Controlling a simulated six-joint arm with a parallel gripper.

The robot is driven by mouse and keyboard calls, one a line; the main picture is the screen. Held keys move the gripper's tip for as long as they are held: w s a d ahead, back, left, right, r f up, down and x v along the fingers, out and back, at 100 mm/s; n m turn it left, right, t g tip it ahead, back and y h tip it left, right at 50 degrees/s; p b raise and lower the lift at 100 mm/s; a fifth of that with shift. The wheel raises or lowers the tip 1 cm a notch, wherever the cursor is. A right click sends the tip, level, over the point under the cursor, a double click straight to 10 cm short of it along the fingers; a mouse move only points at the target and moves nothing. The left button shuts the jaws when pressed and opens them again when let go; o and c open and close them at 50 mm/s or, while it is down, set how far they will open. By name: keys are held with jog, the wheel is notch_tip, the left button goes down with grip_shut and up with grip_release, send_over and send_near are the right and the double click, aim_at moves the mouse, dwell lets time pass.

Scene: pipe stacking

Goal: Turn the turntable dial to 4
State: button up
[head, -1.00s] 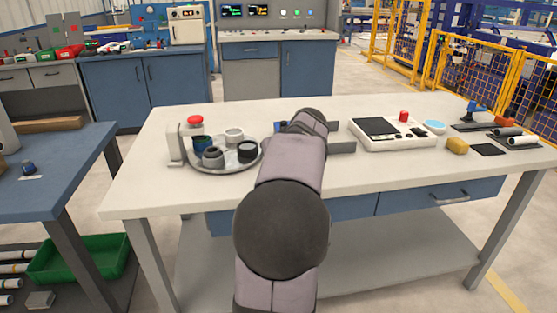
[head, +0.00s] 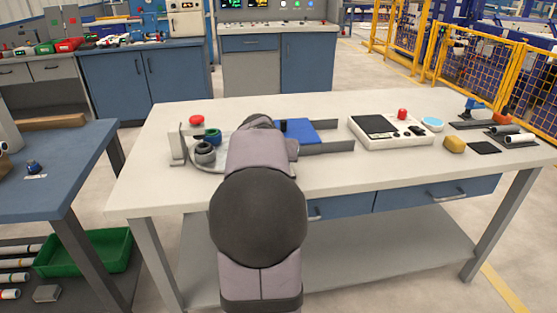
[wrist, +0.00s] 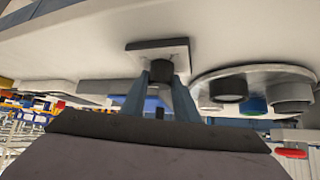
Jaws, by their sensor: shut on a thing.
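The round grey turntable (head: 197,167) stands at the left of the white table, mostly hidden by my arm in the head view. A dark grey cup (head: 205,154) and a blue-green cup (head: 213,137) show on its left side. The wrist view looks upside down; there the turntable (wrist: 213,80) carries several cups at the right. My gripper (wrist: 160,88) is shut on a small dark dial knob (wrist: 161,70) in front of a square pale plate with a dark edge (wrist: 157,50). The dial markings cannot be read. The head view hides gripper and dial behind my arm.
A white stand with a red button (head: 197,120) is beside the turntable. A blue block between grey rails (head: 302,130) and a white control box (head: 390,132) lie to the right. A yellow object (head: 454,144) and pipes are farther right. The front right of the table (head: 400,170) is clear.

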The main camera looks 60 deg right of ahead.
jog(key=m+g+b, duration=0.1)
jog(key=m+b, duration=0.1)
jog(key=m+g+b, duration=0.1)
jog(key=shift+w+f+g+h+b, duration=0.15)
jog(key=shift+f+g+h+b, duration=0.15)
jog(key=shift+h, duration=0.1)
jog(key=shift+r+m+g, duration=0.25)
jog(key=shift+m+g, duration=0.55)
jog(key=shift+m, duration=0.4)
jog(key=shift+m+g, duration=0.6)
jog(key=shift+m, duration=0.1)
jog(key=o, duration=1.1)
jog(key=shift+c, duration=0.2)
jog(key=shift+r, duration=0.1)
